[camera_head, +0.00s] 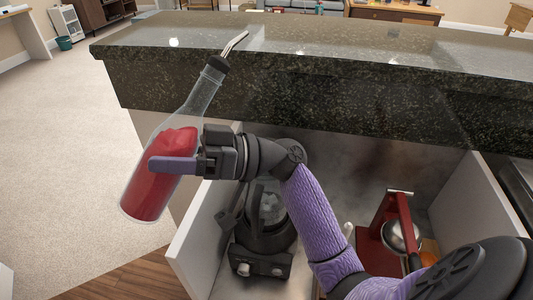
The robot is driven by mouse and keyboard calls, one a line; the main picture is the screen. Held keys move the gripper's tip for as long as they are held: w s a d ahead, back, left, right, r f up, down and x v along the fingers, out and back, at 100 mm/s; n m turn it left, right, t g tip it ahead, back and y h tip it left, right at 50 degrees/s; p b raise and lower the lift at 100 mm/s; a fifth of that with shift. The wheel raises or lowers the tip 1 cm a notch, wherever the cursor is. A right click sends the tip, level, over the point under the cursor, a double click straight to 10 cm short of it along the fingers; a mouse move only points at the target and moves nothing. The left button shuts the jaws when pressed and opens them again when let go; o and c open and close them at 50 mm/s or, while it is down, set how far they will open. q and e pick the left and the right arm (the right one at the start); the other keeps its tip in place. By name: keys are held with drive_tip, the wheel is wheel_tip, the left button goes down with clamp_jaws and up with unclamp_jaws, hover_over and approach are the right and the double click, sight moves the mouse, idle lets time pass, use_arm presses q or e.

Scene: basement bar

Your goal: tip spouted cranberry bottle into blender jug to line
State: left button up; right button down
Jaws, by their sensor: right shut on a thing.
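My right gripper (172,164) is shut around the body of a clear glass bottle (200,92) with red liquid (150,190) in its lower part. The bottle leans, its neck up and to the right, with a dark stopper and a metal spout (236,43) at the top. A blender (262,264) with a dark base stands in the open compartment, lower and right of the bottle. Its clear jug (268,207) is partly hidden by my right wrist and forearm. I cannot make out a line on the jug. My left gripper is out of view.
A dark speckled stone counter (330,45) runs above and behind the compartment, which has pale side walls (200,240). A red-framed press with a metal bowl (398,237) stands to the right of my forearm.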

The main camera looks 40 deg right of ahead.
sight(146, 157)
drive_tip(key=shift+a+r+y, duration=0.15)
drive_tip(key=shift+a+y, duration=0.15)
drive_tip(key=shift+a+m+t+y+b, duration=0.4)
drive_tip(key=shift+a+m+t+b, duration=0.1)
drive_tip(key=shift+b, duration=0.3)
drive_tip(key=shift+s+a+r+m+t+y+b, duration=0.1)
drive_tip(key=shift+a+r+m+t+y+b, duration=0.45)
drive_tip(key=shift+m+b, duration=0.2)
drive_tip(key=shift+a+r+m+t+b, duration=0.25)
drive_tip(key=shift+a+m+t+b, duration=0.2)
drive_tip(key=shift+t, duration=0.2)
drive_tip(key=shift+a+r+m+t+y+b, duration=0.25)
drive_tip(key=shift+r+m+t+b, duration=0.1)
drive_tip(key=shift+m+t+b, duration=0.3)
drive_tip(key=shift+d+r+m+t+b, duration=0.25)
drive_tip(key=shift+m+t+b, duration=0.15)
drive_tip(key=shift+t, duration=0.2)
drive_tip(key=shift+d+r+m+t+b, duration=0.15)
drive_tip(key=shift+r+m+t+b, duration=0.1)
drive_tip(key=shift+m+t, duration=0.25)
drive_tip(key=shift+d+r+t, duration=0.1)
drive_tip(key=shift+r+t, duration=0.15)
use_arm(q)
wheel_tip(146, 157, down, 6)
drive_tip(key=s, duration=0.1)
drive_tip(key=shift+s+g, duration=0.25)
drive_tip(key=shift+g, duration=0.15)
use_arm(e)
drive_tip(key=shift+m, duration=0.25)
